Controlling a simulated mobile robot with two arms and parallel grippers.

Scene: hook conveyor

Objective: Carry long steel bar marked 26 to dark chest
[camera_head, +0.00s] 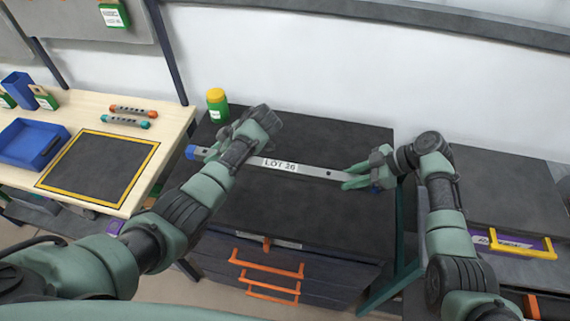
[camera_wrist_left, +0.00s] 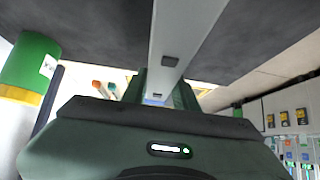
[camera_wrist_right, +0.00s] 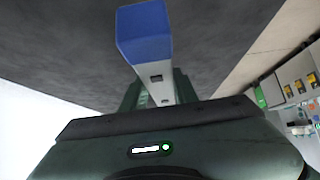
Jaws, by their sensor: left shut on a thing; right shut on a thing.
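The long steel bar (camera_head: 310,171) is silver with blue ends and a white label reading LOT 26. It lies across the picture over the top of the dark chest (camera_head: 290,215); I cannot tell whether it touches the top. My left gripper (camera_head: 222,152) is shut on the bar near its left end and hides part of it. My right gripper (camera_head: 361,178) is shut on the bar near its right end. The bar (camera_wrist_left: 180,35) runs between the jaws in the left wrist view. In the right wrist view its blue end (camera_wrist_right: 145,32) sticks out past the jaws.
A green jar with a yellow lid (camera_head: 217,105) stands at the chest top's back left corner. The chest front has orange handles (camera_head: 267,264). At left, a wooden table (camera_head: 165,122) holds a blue tray (camera_head: 30,145), a yellow-edged dark mat (camera_head: 62,184) and two small bars.

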